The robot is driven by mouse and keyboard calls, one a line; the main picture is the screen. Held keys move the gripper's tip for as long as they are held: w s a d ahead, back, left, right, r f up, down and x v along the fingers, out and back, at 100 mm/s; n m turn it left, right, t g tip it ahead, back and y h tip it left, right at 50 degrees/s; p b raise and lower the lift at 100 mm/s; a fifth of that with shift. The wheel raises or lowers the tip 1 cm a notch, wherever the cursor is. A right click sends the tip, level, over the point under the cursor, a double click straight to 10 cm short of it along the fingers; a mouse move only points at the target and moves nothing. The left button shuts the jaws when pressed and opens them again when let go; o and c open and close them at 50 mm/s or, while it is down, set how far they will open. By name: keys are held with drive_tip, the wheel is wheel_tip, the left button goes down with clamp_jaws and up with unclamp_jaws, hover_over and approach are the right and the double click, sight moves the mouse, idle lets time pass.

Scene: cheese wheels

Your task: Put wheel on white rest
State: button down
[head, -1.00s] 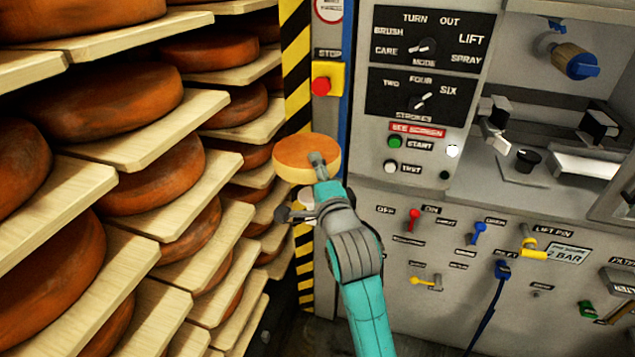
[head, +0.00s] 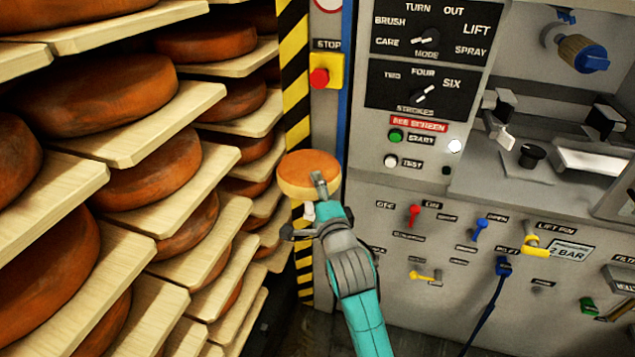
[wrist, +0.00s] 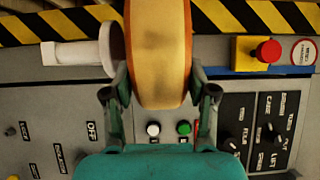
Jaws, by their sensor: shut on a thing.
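A small cheese wheel (head: 307,172) with an orange face and paler yellow side is held in front of the striped post in the head view. It fills the upper middle of the wrist view (wrist: 160,45). My gripper (head: 320,183) is shut on it, with one finger on each side in the wrist view (wrist: 160,88). A white post with a round disc end (wrist: 78,53), which looks like the white rest, is beside the wheel at left in the wrist view. In the head view only a small white part (head: 309,210) shows below the wheel, mostly hidden by my gripper.
Wooden shelves (head: 150,125) with several large orange-brown wheels fill the left. A grey control panel (head: 420,215) with knobs and levers stands at the right. A red stop button (head: 320,77) on a yellow box is above the held wheel. Dark floor shows below.

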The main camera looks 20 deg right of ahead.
drive_tip(key=shift+f, duration=0.9)
drive_tip(key=shift+c, duration=1.7)
unclamp_jaws()
drive_tip(key=shift+f, duration=0.25)
drive_tip(key=shift+s+r, duration=0.1)
drive_tip(key=shift+s, duration=0.05)
drive_tip(key=s, duration=1.1)
drive_tip(key=shift+s+a, duration=0.4)
